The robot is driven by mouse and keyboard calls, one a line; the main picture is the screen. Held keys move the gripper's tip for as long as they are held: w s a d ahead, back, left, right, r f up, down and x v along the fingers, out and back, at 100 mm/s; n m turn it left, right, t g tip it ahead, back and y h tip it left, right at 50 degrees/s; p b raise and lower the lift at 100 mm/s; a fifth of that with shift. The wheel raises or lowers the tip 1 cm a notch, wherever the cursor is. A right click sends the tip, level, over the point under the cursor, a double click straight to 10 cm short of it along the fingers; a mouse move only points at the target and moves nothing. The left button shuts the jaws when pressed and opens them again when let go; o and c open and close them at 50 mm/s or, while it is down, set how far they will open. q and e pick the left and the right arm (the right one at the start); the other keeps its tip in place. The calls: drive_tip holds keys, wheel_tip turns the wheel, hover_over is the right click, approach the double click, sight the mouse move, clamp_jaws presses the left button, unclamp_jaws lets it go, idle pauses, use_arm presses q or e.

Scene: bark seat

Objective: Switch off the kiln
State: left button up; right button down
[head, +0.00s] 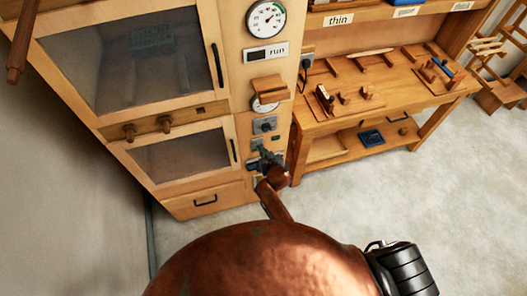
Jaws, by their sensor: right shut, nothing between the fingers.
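The kiln (185,123) is a pale wooden cabinet with two dark-glass doors on the left of the head view. Its control column on the right side carries a round gauge (266,19), a small display labelled "run" (265,53), a wooden block (269,89) partly covering a second dial (264,105), and a grey switch plate (264,125). My right gripper (262,160) is shut and empty at the lower part of this column, just below the switch plate. It hides the controls behind it, and I cannot tell whether it touches them. My left gripper is not seen.
A wooden workbench (425,98) with pegs and small tools stands right of the kiln. A shelf labelled "thin" (338,19) is above it, and a blue item (371,138) lies on its lower shelf. A wooden rack (495,75) stands far right. The pale floor (400,200) in front is clear.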

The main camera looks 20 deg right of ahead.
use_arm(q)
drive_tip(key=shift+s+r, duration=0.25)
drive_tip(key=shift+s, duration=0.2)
use_arm(e)
drive_tip(key=v, duration=1.2)
drive_tip(key=shift+r, duration=0.3)
drive_tip(key=shift+a, duration=0.1)
